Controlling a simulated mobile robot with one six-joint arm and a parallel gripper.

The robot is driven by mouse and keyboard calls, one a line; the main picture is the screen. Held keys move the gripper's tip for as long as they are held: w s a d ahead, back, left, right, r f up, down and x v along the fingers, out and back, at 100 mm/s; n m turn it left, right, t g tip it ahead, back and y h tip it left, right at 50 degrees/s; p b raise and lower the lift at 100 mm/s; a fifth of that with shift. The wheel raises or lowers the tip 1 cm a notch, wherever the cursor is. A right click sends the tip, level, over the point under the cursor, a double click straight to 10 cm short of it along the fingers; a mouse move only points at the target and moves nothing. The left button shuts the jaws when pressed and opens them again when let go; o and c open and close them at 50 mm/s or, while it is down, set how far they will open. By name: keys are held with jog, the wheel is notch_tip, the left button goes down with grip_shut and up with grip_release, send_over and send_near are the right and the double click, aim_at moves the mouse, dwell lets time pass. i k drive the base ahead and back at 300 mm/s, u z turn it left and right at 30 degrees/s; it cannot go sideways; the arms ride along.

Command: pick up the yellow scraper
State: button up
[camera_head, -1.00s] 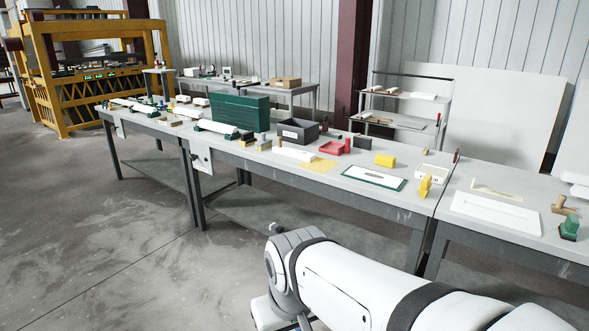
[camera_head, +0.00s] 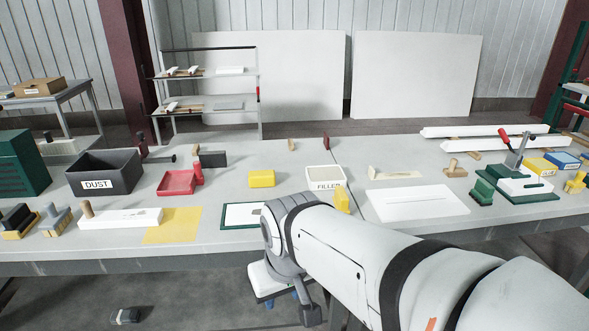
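A small upright yellow piece (camera_head: 341,201) stands on the table near the front, behind my arm, which hides its lower part; it looks like the yellow scraper, but its full shape is not clear. A plain yellow block (camera_head: 262,178) lies farther left and back. My gripper (camera_head: 295,300) hangs low in front of the table edge, below the tabletop and apart from both. Its fingers are small and partly hidden by my wrist, so I cannot tell whether it is open.
A white FILLER tray (camera_head: 324,177) stands just behind the yellow piece. A green-edged white board (camera_head: 242,215) lies left of my wrist. Farther left are a red tray (camera_head: 176,183) and a DUST bin (camera_head: 104,172).

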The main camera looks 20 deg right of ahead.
aim_at(341, 200)
jog(key=z, duration=0.25)
jog(key=i, duration=0.95)
jog(key=z, duration=0.35)
jog(key=k, duration=0.95)
jog(key=z, duration=0.15)
jog(key=i, duration=0.95)
jog(key=u, duration=0.05)
